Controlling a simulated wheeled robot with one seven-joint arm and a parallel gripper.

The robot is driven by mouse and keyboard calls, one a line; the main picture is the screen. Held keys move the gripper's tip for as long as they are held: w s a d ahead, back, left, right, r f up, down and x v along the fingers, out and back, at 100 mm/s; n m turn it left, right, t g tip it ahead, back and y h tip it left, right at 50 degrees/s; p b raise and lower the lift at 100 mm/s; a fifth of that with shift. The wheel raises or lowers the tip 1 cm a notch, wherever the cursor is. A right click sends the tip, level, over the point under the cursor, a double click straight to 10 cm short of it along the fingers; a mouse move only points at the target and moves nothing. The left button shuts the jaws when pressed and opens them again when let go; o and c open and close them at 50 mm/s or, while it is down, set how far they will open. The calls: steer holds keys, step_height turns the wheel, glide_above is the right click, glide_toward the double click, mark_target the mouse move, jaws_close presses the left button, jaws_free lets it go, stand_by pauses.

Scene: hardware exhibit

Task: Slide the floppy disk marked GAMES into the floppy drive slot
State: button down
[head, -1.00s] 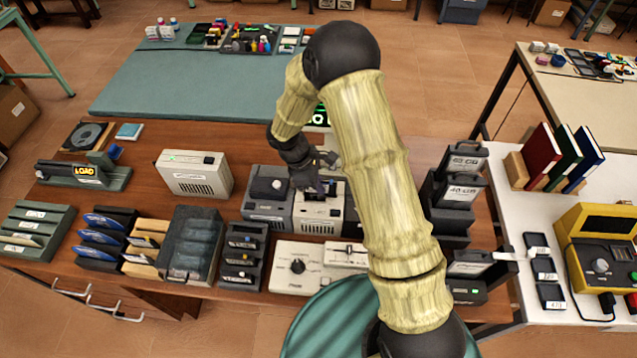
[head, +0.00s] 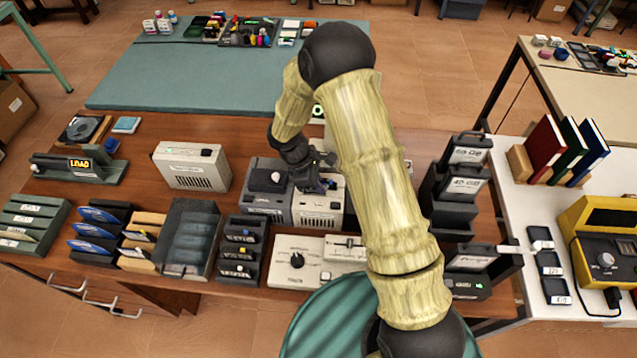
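My gripper (head: 326,172) is over the top of a small beige-and-grey box (head: 318,208) in the middle of the table. A small dark, bluish patch shows at its fingertips, against the top of that box. I cannot tell whether it is a disk, part of the box or part of the fingers. My arm covers the area to the right, and the finger opening is too small to read. No label reading GAMES is legible.
A beige control panel (head: 298,264) lies in front. Racks with dark cartridges (head: 242,252), blue discs (head: 98,232) and labelled slabs (head: 30,226) line the front left. Tall dark holders (head: 460,190) stand right.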

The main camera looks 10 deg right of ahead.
steer(key=c, duration=2.1)
jaws_free()
steer(key=o, duration=0.5)
steer(key=shift+r+p, duration=3.15)
steer(key=shift+r, duration=0.85)
